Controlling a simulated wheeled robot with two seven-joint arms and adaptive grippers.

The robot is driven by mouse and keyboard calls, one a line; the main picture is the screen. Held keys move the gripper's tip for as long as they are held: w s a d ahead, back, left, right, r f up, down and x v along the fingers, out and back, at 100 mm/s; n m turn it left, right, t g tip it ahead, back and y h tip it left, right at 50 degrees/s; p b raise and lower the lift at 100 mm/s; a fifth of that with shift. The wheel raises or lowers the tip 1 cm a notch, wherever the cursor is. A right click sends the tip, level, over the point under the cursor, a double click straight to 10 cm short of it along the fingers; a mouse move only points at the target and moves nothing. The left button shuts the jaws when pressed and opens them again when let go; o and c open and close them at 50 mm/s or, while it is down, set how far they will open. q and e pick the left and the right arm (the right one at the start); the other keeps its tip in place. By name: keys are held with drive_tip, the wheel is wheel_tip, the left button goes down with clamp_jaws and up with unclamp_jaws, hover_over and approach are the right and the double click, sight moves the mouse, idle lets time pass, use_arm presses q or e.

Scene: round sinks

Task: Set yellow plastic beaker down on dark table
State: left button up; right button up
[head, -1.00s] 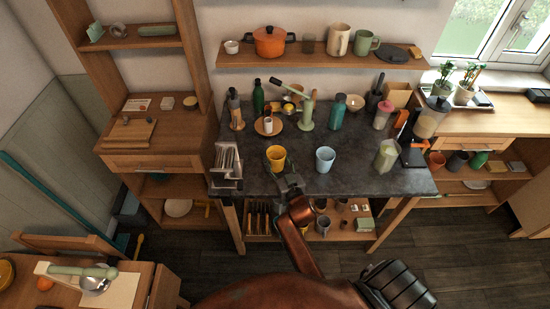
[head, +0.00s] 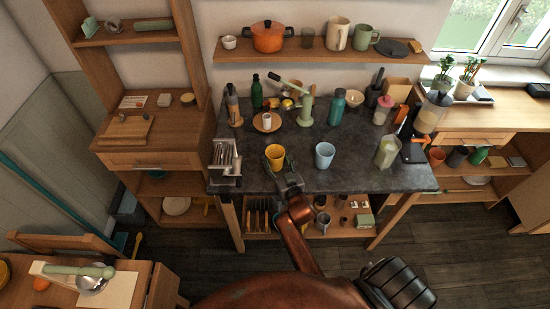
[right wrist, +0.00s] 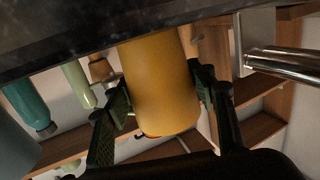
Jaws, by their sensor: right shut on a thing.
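The yellow plastic beaker (head: 275,156) is upright at the front of the dark table (head: 245,178), left of a light blue cup (head: 325,155). My right gripper (head: 279,169) comes from the front and is shut on it. In the right wrist view the beaker (right wrist: 160,85) sits between the two fingers (right wrist: 163,90), and its end meets the dark tabletop (right wrist: 60,55) in the picture. I cannot tell whether it touches the surface or is just above it. My left gripper is not in view.
A metal rack (head: 224,160) stands to the left on the table. A wooden saucer with a cup (head: 266,122) and a green lever device (head: 306,108) stand behind. A pale green-filled jar (head: 387,151) is to the right. The tabletop between beaker and blue cup is clear.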

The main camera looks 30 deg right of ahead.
drive_tip(key=shift+f, duration=0.2)
drive_tip(key=o, duration=1.6)
drive_tip(key=v, duration=1.2)
